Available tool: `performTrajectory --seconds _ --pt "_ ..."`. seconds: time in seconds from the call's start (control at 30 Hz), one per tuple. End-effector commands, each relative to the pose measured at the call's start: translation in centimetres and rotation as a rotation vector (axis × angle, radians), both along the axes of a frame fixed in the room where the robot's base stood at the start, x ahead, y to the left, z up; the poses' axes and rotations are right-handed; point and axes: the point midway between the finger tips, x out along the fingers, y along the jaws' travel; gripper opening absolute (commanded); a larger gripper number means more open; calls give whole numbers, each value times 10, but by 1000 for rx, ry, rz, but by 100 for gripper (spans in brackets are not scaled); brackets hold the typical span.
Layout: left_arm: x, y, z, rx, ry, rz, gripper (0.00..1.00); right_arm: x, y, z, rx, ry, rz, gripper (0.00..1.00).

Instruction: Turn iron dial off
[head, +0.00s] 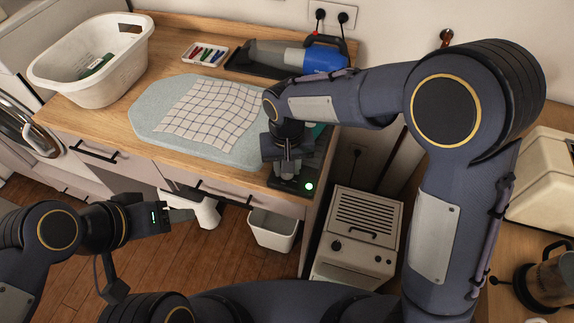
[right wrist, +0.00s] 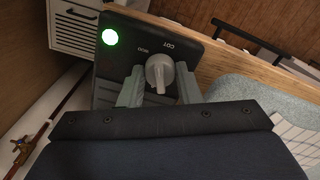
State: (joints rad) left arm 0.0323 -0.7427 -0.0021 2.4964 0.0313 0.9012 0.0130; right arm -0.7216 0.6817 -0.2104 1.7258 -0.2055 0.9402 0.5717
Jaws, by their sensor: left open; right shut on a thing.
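The iron's dark base (head: 293,184) stands at the right front corner of the wooden counter, with a lit green light on it. In the right wrist view, the grey dial (right wrist: 160,74) sits on the dark panel (right wrist: 116,72) beside printed labels, one reading "COT". The green light (right wrist: 109,38) is lit there too. My right gripper (head: 288,168) reaches down onto the base, and its fingers (right wrist: 158,88) are shut on the dial, one on each side. My left gripper (head: 178,207) is open, low in front of the counter, away from the dial.
A pale blue ironing mat (head: 150,118) with a checked cloth (head: 210,108) lies left of my right gripper. A white basket (head: 90,62), a tray of pegs (head: 205,54) and a blue-grey handheld vacuum (head: 290,56) stand behind. A white bin (head: 272,230) is below the counter.

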Motion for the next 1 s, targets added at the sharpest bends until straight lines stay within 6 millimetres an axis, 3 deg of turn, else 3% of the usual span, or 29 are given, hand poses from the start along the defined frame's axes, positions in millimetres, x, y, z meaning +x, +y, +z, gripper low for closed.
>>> performTrajectory --seconds 1.0 --pt "0 0 -5 0 0 0 52 0 0 1 2 -1 966 8"
